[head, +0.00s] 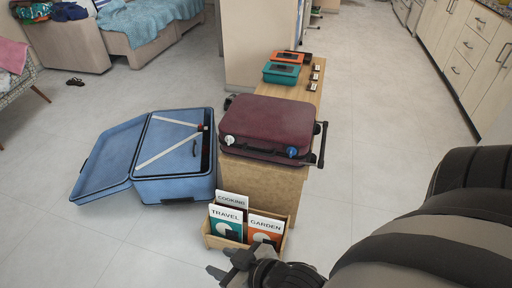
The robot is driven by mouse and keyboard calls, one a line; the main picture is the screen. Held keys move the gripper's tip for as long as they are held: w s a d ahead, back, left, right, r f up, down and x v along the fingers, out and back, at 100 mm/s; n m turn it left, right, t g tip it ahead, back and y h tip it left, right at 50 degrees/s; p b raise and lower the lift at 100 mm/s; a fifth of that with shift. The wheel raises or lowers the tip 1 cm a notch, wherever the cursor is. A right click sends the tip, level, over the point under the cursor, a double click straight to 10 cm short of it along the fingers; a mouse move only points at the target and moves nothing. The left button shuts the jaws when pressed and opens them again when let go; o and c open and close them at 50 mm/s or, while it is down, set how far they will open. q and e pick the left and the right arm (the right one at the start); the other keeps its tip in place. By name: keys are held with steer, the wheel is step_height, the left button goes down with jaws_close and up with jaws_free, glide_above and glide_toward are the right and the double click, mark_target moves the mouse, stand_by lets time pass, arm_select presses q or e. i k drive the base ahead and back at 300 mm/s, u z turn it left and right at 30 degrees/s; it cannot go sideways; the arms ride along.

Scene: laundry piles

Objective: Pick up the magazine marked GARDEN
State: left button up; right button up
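The magazine marked GARDEN (266,225) stands upright at the right of a small wooden rack (212,241) on the floor. Its cover is white at the top and orange below, with a pale round shape and a dark mark. The TRAVEL magazine (226,216) stands to its left, and the COOKING magazine (232,200) is behind. My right gripper (218,261) is just in front of the rack's lower left, nearer the camera, with its fingers apart and nothing visible between them. It appears apart from the GARDEN magazine. My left gripper is not in view.
A low wooden bench (262,178) stands behind the rack, carrying a maroon suitcase (268,125) and teal (281,74) and orange boxes. An open blue suitcase (175,160) lies on the floor at left. The floor left of the rack is clear.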

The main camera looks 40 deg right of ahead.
mark_target(261, 229)
steer(key=z, duration=0.6)
steer(key=i, duration=0.9)
steer(key=z, duration=0.7)
